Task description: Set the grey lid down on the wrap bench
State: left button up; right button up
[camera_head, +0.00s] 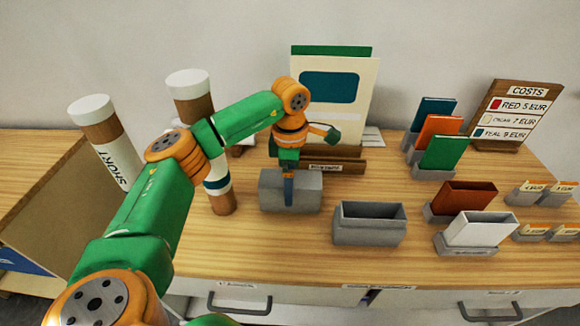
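A closed-looking grey block (308,192) is on the wooden table top (300,248), near the middle. I cannot tell whether it is the grey lid alone or a box with the lid on. An open grey box (369,231) stands to its right, with its dark inside showing. My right gripper is not in view. No readable label shows which surface is the wrap bench.
White-capped cylinders (95,110) stand at the left beside a brown panel (50,215). A large cream board (337,100) is behind my gripper. Coloured cards in grey holders (467,250) and a costs sign (505,115) fill the right. The front strip is mostly clear.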

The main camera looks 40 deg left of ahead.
pick_arm(q)
notch_tip(320, 180, up, 10)
jog(key=shift+r, duration=0.35)
